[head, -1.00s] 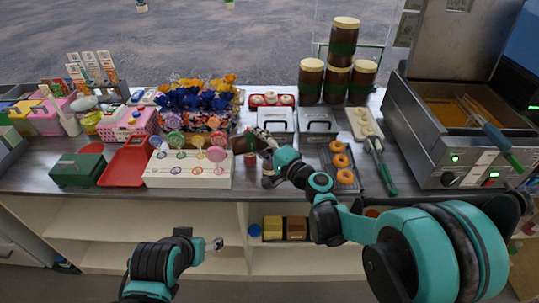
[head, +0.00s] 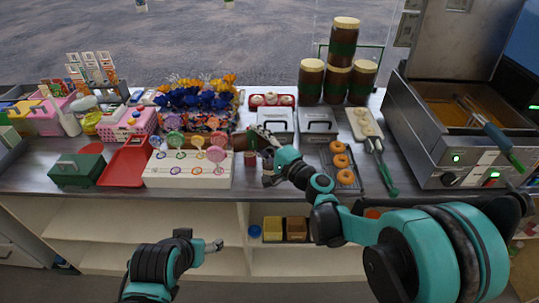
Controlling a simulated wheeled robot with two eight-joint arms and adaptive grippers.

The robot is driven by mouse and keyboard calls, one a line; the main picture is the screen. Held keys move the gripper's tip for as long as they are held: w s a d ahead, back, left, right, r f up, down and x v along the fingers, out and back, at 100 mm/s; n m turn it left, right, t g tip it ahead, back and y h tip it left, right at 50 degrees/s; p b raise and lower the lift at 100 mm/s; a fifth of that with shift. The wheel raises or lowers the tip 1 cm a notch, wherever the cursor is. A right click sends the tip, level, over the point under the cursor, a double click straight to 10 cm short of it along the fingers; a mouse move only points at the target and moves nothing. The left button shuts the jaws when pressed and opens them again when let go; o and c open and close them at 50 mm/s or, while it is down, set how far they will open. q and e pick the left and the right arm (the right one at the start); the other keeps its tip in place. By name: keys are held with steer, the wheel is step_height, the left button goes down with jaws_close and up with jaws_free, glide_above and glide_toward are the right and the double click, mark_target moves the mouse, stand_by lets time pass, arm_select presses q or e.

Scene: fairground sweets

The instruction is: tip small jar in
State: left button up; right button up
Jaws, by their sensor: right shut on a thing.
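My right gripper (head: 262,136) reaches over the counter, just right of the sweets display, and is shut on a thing. A small brown jar (head: 240,142) shows at its fingertips, partly hidden by the gripper and the lollipops; its tilt and contents are too small to tell. A small red-topped container (head: 250,158) stands just below the gripper. Another small, dark container (head: 268,168) is beside it, partly covered by my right arm. My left gripper (head: 216,246) is low in front of the counter, away from the jars, with its fingers too small to read.
A white lollipop stand (head: 190,182) and a red tray (head: 124,166) lie to the left. Two lidded metal containers (head: 318,125) stand behind. A rack of doughnuts (head: 344,178) and the fryer (head: 460,150) are to the right. Large brown jars (head: 311,82) are stacked at the back.

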stand_by(0.4)
steer(key=shift+d+r+m+b, duration=0.2)
steer(key=shift+m+b, duration=0.1)
steer(key=shift+m, duration=0.3)
steer(key=shift+r, duration=0.15)
step_height(320, 180, up, 7)
steer(key=p, duration=0.5)
steer(key=shift+p, duration=0.4)
steer(key=n+p, duration=0.2)
steer(key=r+n+g+h+p, duration=0.1)
steer(key=n+p, duration=0.1)
steer(key=n, duration=0.1)
steer(key=shift+r, duration=0.1)
steer(key=shift+a+n+p, duration=0.1)
steer(key=shift+n+p, duration=0.2)
steer(key=shift+n, duration=0.1)
steer(key=shift+f, duration=0.25)
